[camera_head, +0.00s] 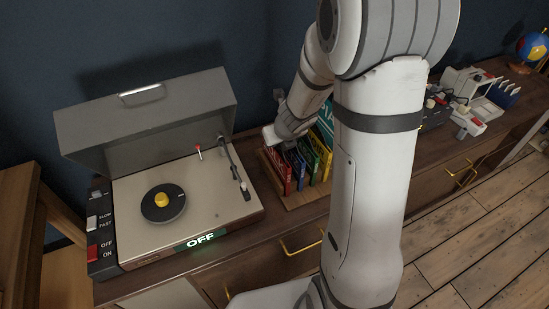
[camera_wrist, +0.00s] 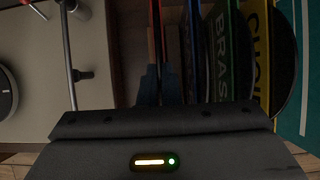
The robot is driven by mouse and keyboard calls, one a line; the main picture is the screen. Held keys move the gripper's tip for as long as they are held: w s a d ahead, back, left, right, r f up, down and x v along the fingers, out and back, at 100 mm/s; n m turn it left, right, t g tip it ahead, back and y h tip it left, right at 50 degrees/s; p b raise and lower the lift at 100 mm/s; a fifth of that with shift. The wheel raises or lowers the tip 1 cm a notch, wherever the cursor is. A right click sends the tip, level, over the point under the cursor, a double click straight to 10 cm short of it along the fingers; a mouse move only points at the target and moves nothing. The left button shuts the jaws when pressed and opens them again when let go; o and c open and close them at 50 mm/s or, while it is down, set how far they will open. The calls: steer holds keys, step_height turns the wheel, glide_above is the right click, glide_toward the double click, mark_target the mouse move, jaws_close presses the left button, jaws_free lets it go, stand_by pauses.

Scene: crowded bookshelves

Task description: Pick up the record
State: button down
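Several records in coloured sleeves stand upright in a wooden rack (camera_head: 308,196) on the cabinet. In the head view a red sleeve (camera_head: 288,180), a green sleeve (camera_head: 313,166) and a yellow sleeve (camera_head: 325,164) show. In the wrist view a green-edged sleeve lettered "BRASS" (camera_wrist: 217,60) and a yellow sleeve (camera_wrist: 258,40) stand on the right, with black disc edges showing. My gripper (camera_wrist: 158,84) is at the left end of the row, its fingers close together by thin red and blue sleeve edges. Whether they clamp a sleeve is too dark to tell.
A record player (camera_head: 195,190) with a raised lid (camera_head: 150,115) stands left of the rack, marked "OFF". Its platter (camera_head: 163,203) has a yellow centre and its tonearm (camera_head: 236,170) is near the rack. More devices (camera_head: 465,105) stand farther right.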

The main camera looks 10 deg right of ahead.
stand_by(0.7)
step_height(320, 180, up, 18)
steer(key=p, duration=1.6)
steer(key=c, duration=2.2)
jaws_free()
